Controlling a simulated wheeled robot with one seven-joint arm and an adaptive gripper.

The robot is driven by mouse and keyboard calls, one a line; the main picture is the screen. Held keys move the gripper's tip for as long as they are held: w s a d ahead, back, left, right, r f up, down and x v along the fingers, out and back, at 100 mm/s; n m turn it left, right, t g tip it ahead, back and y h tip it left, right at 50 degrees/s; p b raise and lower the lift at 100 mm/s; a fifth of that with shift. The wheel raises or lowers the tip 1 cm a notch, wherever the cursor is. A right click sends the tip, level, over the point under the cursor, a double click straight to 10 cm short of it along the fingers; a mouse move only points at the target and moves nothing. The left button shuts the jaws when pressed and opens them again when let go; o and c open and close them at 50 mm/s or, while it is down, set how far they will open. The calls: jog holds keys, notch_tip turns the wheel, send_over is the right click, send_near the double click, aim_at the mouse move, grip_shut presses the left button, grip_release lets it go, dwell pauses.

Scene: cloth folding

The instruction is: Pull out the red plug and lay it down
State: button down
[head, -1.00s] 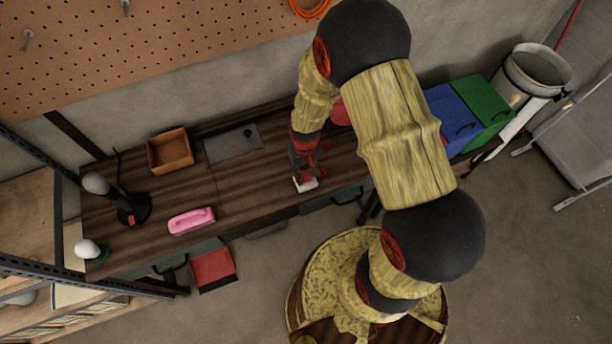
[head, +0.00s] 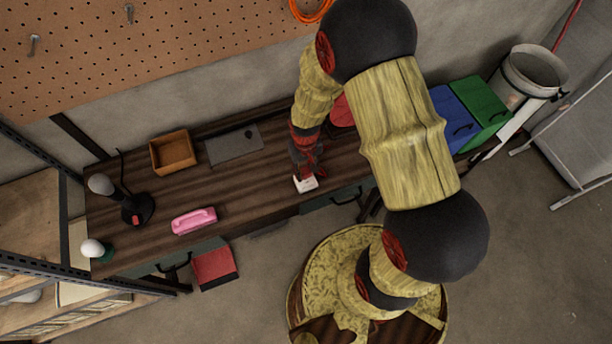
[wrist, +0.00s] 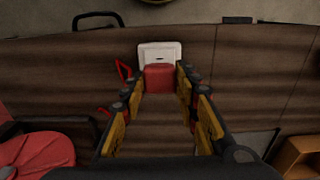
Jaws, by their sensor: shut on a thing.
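The red plug (wrist: 159,78) is a small red block in the wrist view, right against the front of the white socket block (wrist: 160,53). I cannot tell whether it is fully seated there. My gripper (wrist: 157,74) has its fingers on both sides of the plug and is shut on it. In the head view my gripper (head: 306,168) reaches down to the white socket block (head: 306,185) near the front edge of the wooden bench. The plug is not clearly separable from my red gripper parts there.
The bench (head: 255,185) is clear left of the socket. A pink telephone-like object (head: 194,221), an open brown box (head: 173,152), a grey plate (head: 234,145) and a black lamp (head: 137,209) stand farther left. A red round stool-like thing (wrist: 38,158) shows at the wrist view's lower left.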

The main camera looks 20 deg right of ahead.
jog(key=shift+r+p, duration=0.65)
jog(key=shift+r, duration=0.4)
